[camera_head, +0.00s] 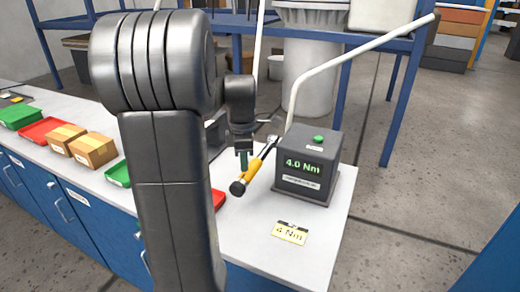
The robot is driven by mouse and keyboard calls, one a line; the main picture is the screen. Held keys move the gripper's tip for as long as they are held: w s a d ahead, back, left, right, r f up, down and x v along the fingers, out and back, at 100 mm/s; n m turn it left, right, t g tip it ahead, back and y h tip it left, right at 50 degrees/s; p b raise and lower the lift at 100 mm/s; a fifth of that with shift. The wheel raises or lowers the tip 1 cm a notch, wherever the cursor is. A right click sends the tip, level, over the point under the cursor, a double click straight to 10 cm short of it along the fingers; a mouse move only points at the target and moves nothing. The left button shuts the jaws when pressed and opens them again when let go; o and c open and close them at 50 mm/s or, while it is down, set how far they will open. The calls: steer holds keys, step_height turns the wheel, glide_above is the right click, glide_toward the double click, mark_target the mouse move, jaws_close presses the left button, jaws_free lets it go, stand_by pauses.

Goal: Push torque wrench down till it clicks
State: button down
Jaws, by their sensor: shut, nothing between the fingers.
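The torque wrench (252,171) has a yellow handle with a black end. It slants up to the right, its head close to the dark grey torque tester (306,166), whose green display reads 4.0 Nm. My gripper (243,165) points down beside the wrench handle, on its left. Its fingers are shut and empty. I cannot tell whether the fingertips touch the handle. A yellow label reading 4 Nm (290,233) lies on the bench in front of the tester. Part of the bench behind my arm is hidden.
My large arm links block the centre left. Cardboard boxes (92,150), a red tray (44,131) and a green tray (20,116) stand on the bench at left. A bent white pipe (345,60) rises behind the tester. The bench front right (265,262) is clear.

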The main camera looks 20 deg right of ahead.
step_height(320, 180, up, 6)
steer(key=p, duration=0.4)
steer(key=shift+p, duration=0.35)
steer(key=shift+f, duration=0.15)
step_height(320, 180, down, 7)
steer(key=b, duration=0.7)
steer(key=shift+f, duration=0.15)
